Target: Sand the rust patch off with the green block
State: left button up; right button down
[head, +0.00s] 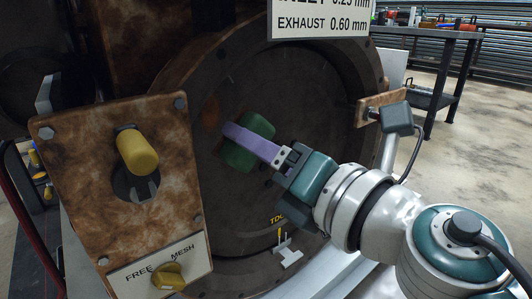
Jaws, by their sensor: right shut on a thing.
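The green block (239,157) is at the dark round flywheel face (290,95), left of its middle. My right gripper (232,133) is shut on the block, with a purple finger lying across it and green showing on both sides. A small orange-brown rust patch (210,112) shows on the dark face, just up and left of the block. The block looks close to the face, but I cannot tell whether it touches. My left gripper is not in view.
A rusty panel with a yellow knob (137,150) and a FREE/MESH switch (168,275) stands at the left. A white clearance sign (320,18) hangs above. A rusty bracket (378,105) sits at the right rim. A workbench (425,35) stands behind.

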aim_at(211, 119)
jog(key=shift+b+x, duration=1)
jog(key=shift+x, duration=2.35)
jog(key=shift+w+a, duration=0.35)
jog(key=shift+w, duration=0.1)
jog(key=shift+r, duration=0.1)
